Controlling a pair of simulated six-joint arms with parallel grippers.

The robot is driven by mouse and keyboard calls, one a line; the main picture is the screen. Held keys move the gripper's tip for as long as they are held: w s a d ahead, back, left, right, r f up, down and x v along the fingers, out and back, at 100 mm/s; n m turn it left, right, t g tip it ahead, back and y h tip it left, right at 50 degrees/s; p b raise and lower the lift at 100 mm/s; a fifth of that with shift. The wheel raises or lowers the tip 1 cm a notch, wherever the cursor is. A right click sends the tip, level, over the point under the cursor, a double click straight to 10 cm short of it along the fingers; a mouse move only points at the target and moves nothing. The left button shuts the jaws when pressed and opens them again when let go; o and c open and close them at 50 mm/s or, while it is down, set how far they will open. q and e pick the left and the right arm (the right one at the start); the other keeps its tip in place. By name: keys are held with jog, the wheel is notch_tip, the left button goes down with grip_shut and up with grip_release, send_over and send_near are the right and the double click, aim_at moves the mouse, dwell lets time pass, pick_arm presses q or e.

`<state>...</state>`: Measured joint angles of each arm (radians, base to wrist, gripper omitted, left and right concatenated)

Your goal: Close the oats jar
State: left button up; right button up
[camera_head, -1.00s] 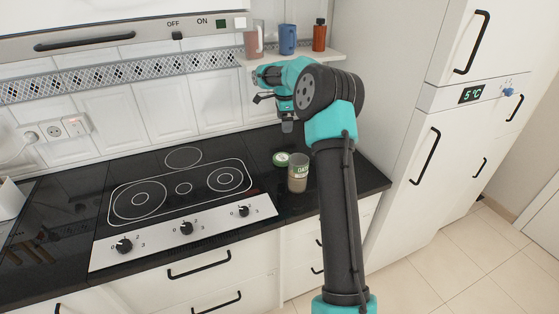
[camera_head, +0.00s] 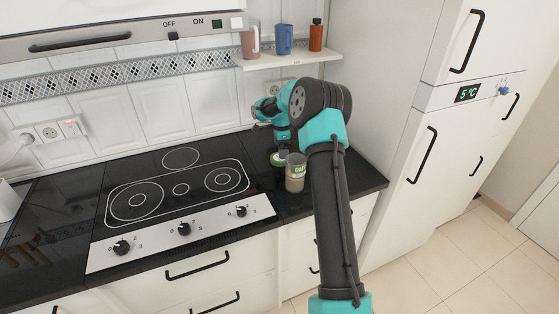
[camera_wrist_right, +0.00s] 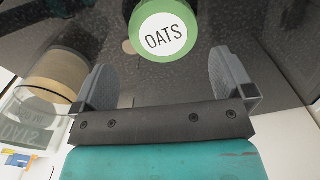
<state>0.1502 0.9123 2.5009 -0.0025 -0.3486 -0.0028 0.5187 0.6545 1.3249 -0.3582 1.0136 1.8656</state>
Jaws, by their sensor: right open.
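The oats jar (camera_head: 295,178) stands upright on the black counter, with no lid on it. Its green-rimmed lid (camera_wrist_right: 163,36) lies on the counter beside it, the white "OATS" face up; in the head view the lid (camera_head: 276,160) shows just left of the jar, partly covered by my gripper. My right gripper (camera_wrist_right: 163,78) is open and empty, low over the counter, with the lid ahead of its fingers near the top of the wrist view. The jar (camera_wrist_right: 57,78) shows at the left there, outside the left finger. My left gripper is out of view.
A black hob (camera_head: 178,190) with front knobs lies left of the jar. A wall shelf (camera_head: 290,58) holding several vessels is above the back of the counter. A tall white fridge (camera_head: 440,130) stands to the right.

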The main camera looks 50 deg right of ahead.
jog(key=shift+f, duration=0.1)
jog(key=shift+w+d+f, duration=0.1)
jog(key=shift+f, duration=1.2)
jog(key=shift+w+f, duration=0.1)
jog(key=shift+f, duration=1.15)
jog(key=shift+c, duration=0.2)
jog(key=c, duration=0.8)
